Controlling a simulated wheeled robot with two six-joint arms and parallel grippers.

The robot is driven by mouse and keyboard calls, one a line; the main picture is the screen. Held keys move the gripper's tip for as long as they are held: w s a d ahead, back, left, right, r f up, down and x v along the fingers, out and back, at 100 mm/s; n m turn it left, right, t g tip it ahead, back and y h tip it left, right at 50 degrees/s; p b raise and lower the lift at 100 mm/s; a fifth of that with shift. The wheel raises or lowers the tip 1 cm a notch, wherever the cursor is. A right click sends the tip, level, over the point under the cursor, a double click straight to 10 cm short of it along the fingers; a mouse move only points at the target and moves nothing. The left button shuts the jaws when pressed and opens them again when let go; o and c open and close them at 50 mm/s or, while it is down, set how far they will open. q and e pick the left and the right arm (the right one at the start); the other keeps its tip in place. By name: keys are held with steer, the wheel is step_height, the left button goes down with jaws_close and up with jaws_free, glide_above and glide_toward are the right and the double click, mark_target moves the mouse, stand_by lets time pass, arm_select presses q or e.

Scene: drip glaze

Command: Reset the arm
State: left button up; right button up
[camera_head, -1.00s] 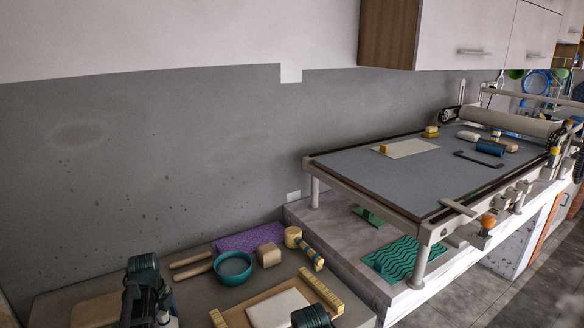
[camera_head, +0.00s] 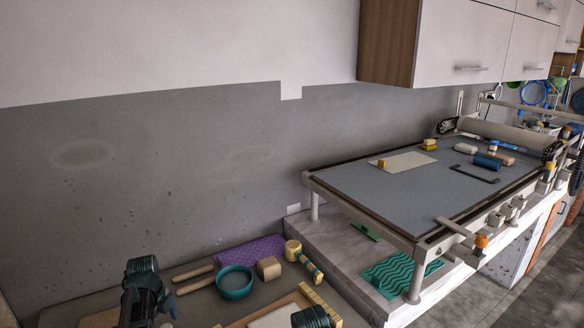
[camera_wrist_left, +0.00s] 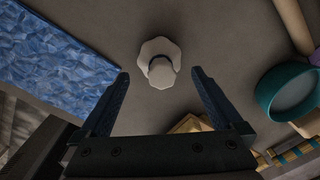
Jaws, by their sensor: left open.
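My left gripper (camera_wrist_left: 160,74) is open in the left wrist view, its two dark fingers apart with nothing held between them. A white, scalloped-edged object (camera_wrist_left: 160,52) stands on the grey worktop beyond the fingertips and looks apart from them. My left arm, dark green and black, rises at the lower left of the head view; its gripper cannot be made out there. Only a dark ribbed part of my right arm shows at the bottom edge of the head view, and the right gripper is out of view.
The worktop holds a teal bowl (camera_head: 235,282), wooden rods, a beige block (camera_head: 268,268), a banded mallet (camera_head: 304,262) and a purple mat (camera_head: 250,249). A blue patterned mat (camera_wrist_left: 50,50) lies left in the wrist view. A slab-roller table (camera_head: 390,205) stands right.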

arm_select(q)
steer(key=r+p, duration=0.5)
steer(key=r, duration=0.1)
steer(key=shift+s+r, duration=0.1)
steer(key=shift+s, duration=0.1)
steer(key=f+b, duration=0.8)
steer(key=f, duration=0.1)
steer(key=f+b, duration=0.4)
steer(key=b, duration=0.1)
steer(key=shift+w+f, duration=0.15)
steer(key=shift+w, duration=0.2)
step_height(320, 180, up, 5)
steer(key=p, duration=0.4)
steer(key=shift+p, duration=0.4)
steer(key=s+d, duration=0.7)
steer(key=s+d+r+p, duration=0.1)
steer(key=s+d, duration=0.2)
steer(key=d, duration=0.1)
steer(key=shift+s+d, duration=0.15)
steer(key=shift+s, duration=0.05)
steer(key=shift+f, duration=0.1)
